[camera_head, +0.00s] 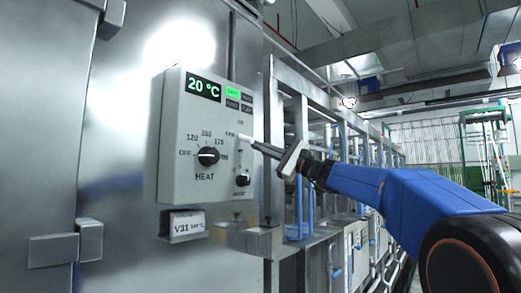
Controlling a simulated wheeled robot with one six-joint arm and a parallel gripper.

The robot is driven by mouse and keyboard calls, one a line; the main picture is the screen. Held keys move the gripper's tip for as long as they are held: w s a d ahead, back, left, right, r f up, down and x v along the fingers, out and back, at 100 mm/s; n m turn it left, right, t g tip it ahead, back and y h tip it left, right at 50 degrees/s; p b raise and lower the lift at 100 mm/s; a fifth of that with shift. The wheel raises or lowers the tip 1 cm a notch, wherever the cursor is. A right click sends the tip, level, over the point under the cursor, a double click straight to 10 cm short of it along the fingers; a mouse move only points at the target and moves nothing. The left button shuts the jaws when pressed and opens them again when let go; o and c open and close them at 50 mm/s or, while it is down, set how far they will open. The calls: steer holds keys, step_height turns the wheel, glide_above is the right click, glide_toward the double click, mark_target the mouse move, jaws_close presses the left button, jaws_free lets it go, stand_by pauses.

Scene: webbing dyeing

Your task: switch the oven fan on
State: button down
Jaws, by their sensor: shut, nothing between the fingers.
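A pale grey control box (172,150) is fixed to the steel oven front. Its display (203,87) reads 20 °C, with a lit green indicator (232,92) to the right. The black HEAT knob (208,156) is at lower middle. A small black control (242,180) sits at lower right; its label is too small to read, so I cannot tell whether it is the fan switch or its setting. My gripper (245,138) is shut and empty, its tip in front of the box's right side, above that control. I cannot tell whether it touches the panel.
A label plate (187,225) marked V31 hangs below the box. Steel door hinges (55,248) stick out at lower left. A metal frame with blue pipes (308,205) runs back behind my arm. A green rack (487,150) stands far right.

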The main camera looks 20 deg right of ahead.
steer(key=shift+s+d+r+h, duration=0.1)
steer(key=shift+r+h, duration=0.15)
steer(key=shift+h, duration=0.05)
steer(key=r+g+h, duration=0.1)
steer(key=r+m+g+h, duration=0.1)
steer(key=h, duration=0.1)
steer(key=shift+s+d+r+g, duration=0.15)
steer(key=shift+s+r+g, duration=0.15)
steer(key=shift+r+g, duration=0.1)
steer(key=shift+f, duration=0.1)
